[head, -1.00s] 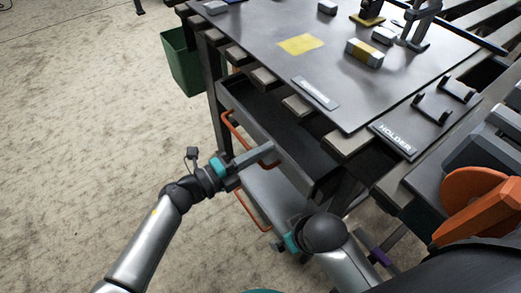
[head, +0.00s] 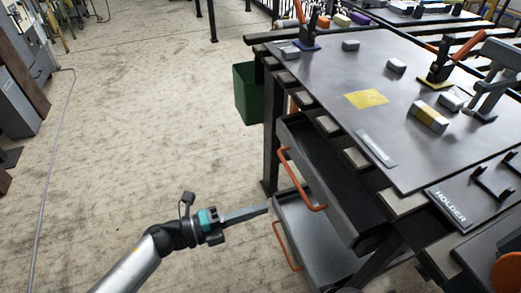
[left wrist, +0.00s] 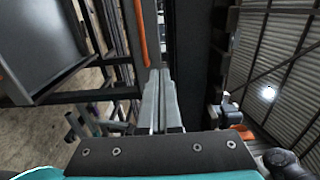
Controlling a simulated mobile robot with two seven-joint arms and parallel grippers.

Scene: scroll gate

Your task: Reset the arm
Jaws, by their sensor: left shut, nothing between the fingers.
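My left gripper (head: 262,209) is shut and empty, held over the floor just left of the open drawers in the head view. Its arm comes in from the bottom left. In the left wrist view the two fingers of the left gripper (left wrist: 160,80) lie together with nothing between them. An orange drawer handle (head: 300,180) is a little to the right of the fingertips and appears apart from them. My right gripper does not show.
The upper drawer (head: 345,200) and lower drawer (head: 310,235) stand out below the dark worktable (head: 385,110). On the table are a yellow square (head: 366,98), a yellow-striped block (head: 428,117) and a holder (head: 465,200).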

